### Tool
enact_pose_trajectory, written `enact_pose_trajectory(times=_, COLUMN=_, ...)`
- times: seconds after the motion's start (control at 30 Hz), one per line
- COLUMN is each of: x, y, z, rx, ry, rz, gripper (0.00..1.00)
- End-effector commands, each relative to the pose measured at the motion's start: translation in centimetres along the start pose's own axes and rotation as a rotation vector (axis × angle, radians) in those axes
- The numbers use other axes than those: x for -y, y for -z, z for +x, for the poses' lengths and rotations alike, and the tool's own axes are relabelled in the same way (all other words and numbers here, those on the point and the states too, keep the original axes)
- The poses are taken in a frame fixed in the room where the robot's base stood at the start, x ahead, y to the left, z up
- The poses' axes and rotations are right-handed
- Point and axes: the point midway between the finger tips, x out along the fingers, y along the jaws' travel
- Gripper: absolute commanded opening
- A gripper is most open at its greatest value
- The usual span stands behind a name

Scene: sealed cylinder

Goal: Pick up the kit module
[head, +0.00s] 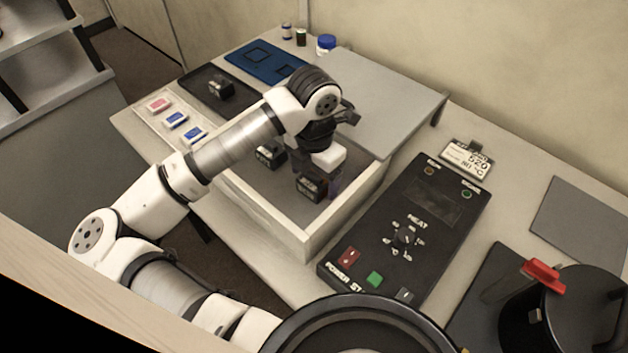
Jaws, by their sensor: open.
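Several small dark boxes with pale markings could be the kit module. One dark module (309,187) is in the open drawer-like box, right below my gripper (322,182). A second dark module (270,154) lies further left in the same box, partly hidden by my arm. A third dark block (221,90) sits on a black tray on the table. My gripper points down into the box, and its jaws are open. The fingertips are dark and hard to make out; I cannot tell whether they touch the module.
The open box (262,222) has raised pale walls around my gripper, and a grey lid panel (385,90) covers its back. A black control panel (405,235) lies to the right. A black pot (572,310) stands front right. A blue tray (262,62) lies behind.

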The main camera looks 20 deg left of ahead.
Motion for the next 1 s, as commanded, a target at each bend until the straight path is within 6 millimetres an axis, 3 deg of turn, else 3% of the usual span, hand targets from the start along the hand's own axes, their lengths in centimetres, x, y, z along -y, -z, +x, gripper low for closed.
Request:
enact_pose_trajectory(times=0.1, x=0.0, y=0.0, z=0.0, rx=0.0, ry=0.0, rz=0.0, gripper=0.79)
enact_pose_trajectory(times=0.5, x=0.0, y=0.0, z=-0.1, rx=0.0, ry=0.0, rz=0.0, gripper=0.28)
enact_pose_trajectory(times=0.8, x=0.0, y=0.0, z=-0.3, rx=0.0, ry=0.0, rz=0.0, gripper=0.28)
enact_pose_trajectory(times=1.0, x=-0.1, y=0.0, z=-2.2, rx=0.001, ry=-0.004, rz=0.0, gripper=0.28)
